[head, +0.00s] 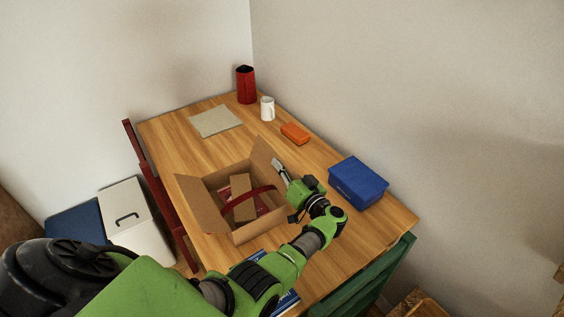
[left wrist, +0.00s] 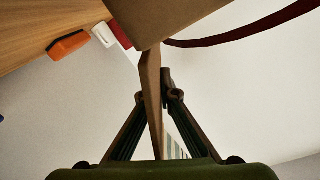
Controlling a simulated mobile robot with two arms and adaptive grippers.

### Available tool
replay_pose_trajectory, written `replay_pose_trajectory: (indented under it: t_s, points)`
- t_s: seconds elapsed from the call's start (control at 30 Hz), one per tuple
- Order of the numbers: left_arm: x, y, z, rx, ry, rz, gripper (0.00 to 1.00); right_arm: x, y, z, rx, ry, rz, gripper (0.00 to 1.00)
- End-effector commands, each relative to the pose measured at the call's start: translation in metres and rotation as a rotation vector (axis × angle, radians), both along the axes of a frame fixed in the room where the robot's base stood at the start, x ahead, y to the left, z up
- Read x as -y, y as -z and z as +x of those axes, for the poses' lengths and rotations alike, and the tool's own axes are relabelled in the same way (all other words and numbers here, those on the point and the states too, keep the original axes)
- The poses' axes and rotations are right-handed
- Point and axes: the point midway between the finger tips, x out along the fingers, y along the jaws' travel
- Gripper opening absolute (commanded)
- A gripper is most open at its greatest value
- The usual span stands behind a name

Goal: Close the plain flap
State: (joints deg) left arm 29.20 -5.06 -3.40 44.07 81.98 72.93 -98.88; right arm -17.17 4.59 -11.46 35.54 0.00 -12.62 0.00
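An open cardboard box (head: 255,232) stands on the wooden table. Its left flap (head: 200,206) leans outward and looks plain. Its right flap (head: 264,158) stands up. My left gripper (head: 279,167) is at this right flap. In the left wrist view, the flap's edge (left wrist: 152,95) runs between my two fingers, which close in on both sides of it. A striped patch (left wrist: 172,148) shows beside the flap there; I cannot tell what it belongs to. My right gripper is in neither view.
A red strap (head: 246,199) arches over the box, with a brown block (head: 241,187) inside. A blue box (head: 358,183) stands right of my arm. An orange box (head: 295,133), white mug (head: 267,109), red canister (head: 246,85) and grey mat (head: 215,121) are farther back.

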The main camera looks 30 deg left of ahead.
Motion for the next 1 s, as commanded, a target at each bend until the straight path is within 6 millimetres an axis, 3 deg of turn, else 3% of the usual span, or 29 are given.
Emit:
replay_pose_trajectory:
  t_s: [0.4,0.93,1.0]
  points:
    - [-0.0045,-0.0038,-0.0108,0.158,0.0,-0.073,0.0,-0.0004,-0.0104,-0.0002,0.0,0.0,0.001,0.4]
    - [-0.005,-0.0041,-0.0118,0.177,0.0,-0.08,0.0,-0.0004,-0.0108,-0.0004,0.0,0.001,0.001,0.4]
    - [-0.005,-0.0042,-0.0117,0.177,0.0,-0.08,0.19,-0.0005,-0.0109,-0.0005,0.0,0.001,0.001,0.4]
